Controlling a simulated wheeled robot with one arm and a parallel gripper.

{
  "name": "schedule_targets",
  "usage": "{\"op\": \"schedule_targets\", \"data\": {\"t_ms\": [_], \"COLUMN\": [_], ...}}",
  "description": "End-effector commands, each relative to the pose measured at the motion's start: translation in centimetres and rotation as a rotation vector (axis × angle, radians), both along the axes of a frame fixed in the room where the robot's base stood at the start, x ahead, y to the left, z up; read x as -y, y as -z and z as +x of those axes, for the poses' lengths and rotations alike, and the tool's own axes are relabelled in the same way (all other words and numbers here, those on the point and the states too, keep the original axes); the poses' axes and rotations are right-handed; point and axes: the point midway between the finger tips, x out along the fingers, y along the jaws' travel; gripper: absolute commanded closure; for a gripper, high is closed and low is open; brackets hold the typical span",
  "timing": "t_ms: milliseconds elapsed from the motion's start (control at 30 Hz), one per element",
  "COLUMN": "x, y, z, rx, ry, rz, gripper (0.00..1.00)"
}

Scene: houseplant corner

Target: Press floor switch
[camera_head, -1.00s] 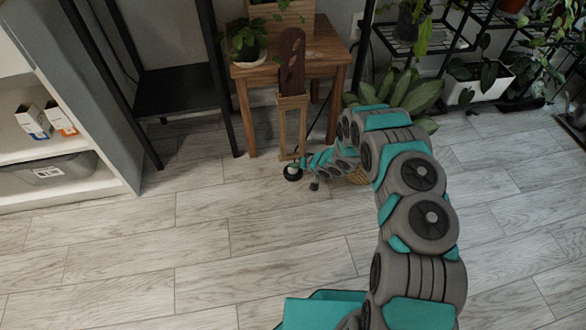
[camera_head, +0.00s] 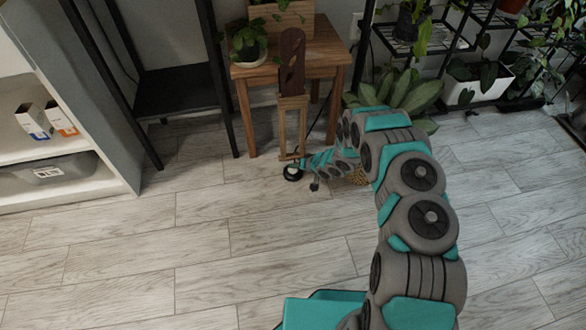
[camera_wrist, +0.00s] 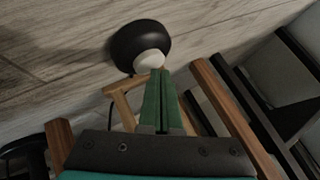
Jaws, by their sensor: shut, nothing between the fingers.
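The floor switch is a round black dome with a white button on top. In the head view the floor switch (camera_head: 292,174) sits on the wooden floor in front of the small wooden table. In the wrist view the black switch (camera_wrist: 133,42) and its white button (camera_wrist: 149,61) show just past my fingertips. My gripper (camera_wrist: 161,72) has green fingers, shut and empty, with tips at the edge of the white button. I cannot tell whether they touch it. In the head view my gripper (camera_head: 300,165) is small and beside the switch.
A wooden table (camera_head: 310,45) with plants stands behind the switch. A tall narrow wooden stand (camera_head: 292,125) rises close behind it. A black shelf (camera_head: 180,92) is to the left, and a leafy plant (camera_head: 400,92) to the right. The floor in front is clear.

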Motion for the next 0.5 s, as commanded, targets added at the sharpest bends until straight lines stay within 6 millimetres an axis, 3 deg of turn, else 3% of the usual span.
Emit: {"op": "schedule_targets", "data": {"t_ms": [500], "x": [0.0], "y": [0.64], "z": [-0.05], "rx": [-0.001], "ry": [0.0], "rz": [0.0], "gripper": [1.0]}}
